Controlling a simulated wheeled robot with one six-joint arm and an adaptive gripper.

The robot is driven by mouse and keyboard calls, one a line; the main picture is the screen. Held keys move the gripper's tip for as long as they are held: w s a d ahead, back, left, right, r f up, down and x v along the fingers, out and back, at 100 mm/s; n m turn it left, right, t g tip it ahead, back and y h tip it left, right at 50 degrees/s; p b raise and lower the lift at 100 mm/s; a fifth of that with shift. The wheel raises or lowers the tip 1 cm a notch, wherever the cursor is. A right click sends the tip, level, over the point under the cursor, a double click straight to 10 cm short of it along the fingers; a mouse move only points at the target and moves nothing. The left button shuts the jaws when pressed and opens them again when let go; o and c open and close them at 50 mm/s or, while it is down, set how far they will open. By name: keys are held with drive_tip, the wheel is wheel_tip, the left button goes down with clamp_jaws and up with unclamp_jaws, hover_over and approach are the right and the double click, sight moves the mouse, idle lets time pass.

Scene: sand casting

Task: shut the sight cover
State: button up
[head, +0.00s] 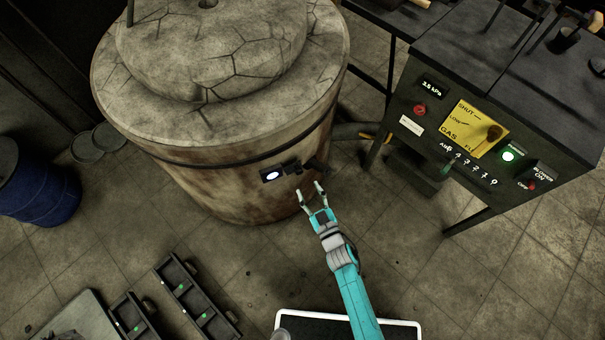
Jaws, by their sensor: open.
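The round furnace (215,140) has a small sight port (273,176) low on its front side, glowing bright white, so the port is uncovered. A small dark piece, which looks like the sight cover (292,167), sits just right of the glow. Its exact shape and hinge are too small to tell. My gripper (310,190) is open and empty, its two fingers pointing up toward the furnace wall. It shows below and right of the port and cover. I cannot tell whether a fingertip touches anything.
A dark control cabinet (490,95) with a yellow gas panel (474,129) stands at right. A blue drum (38,185) is at far left. Dark trays (190,300) and a white-rimmed tray (405,322) lie in front. Tiled floor at lower right is clear.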

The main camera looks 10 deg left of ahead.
sight(300, 173)
drive_tip(key=x, duration=0.7)
drive_tip(key=shift+s, duration=0.1)
clamp_jaws()
